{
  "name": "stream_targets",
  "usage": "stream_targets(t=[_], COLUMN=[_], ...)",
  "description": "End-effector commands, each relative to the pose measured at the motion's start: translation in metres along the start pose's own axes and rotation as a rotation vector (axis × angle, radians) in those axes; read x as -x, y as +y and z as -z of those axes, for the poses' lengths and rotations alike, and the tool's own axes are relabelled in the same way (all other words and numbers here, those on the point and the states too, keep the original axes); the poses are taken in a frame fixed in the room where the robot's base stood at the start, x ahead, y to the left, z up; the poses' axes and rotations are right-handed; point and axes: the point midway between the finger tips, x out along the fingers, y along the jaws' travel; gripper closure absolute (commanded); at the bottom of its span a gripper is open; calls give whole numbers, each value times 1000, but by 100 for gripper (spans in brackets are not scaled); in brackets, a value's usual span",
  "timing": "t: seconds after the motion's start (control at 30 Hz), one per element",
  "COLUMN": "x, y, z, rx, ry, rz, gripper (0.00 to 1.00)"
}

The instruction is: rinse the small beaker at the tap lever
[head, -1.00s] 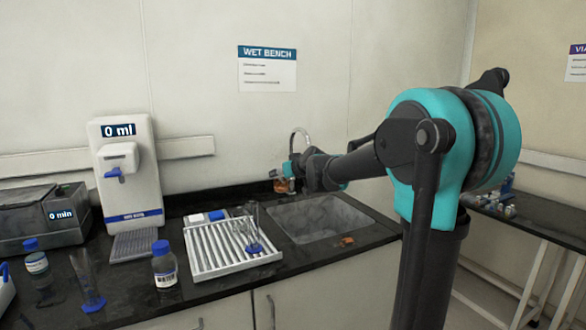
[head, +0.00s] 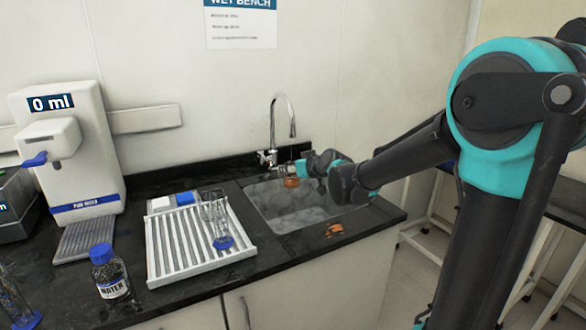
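My gripper (head: 299,170) is at the far side of the sink, close to the tap and reaching in from the right. A small glass vessel with orange in it, which looks like the small beaker (head: 291,182), is at the fingertips above the basin. The fingers look shut on it, but they are small and partly hidden by my wrist. The tap lever (head: 266,158) is at the base of the chrome tap (head: 283,118), just left of the gripper. I cannot tell whether anything touches the lever. No water stream shows.
The sink (head: 268,226) is set into the black bench. An orange spill (head: 334,230) lies by its front edge.

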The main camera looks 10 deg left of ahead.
Motion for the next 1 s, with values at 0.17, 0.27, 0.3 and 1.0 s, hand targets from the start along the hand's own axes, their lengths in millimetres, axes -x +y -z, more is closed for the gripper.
stream_targets(t=[0.17,0.27,0.3,1.0], x=[-15,-23,-26,-82], y=[8,12,13,41], z=[3,4,5,15], rx=[-1,-1,-1,-1], ry=[0,0,0,0], rz=[-1,0,0,0], gripper=[83,83,83,83])
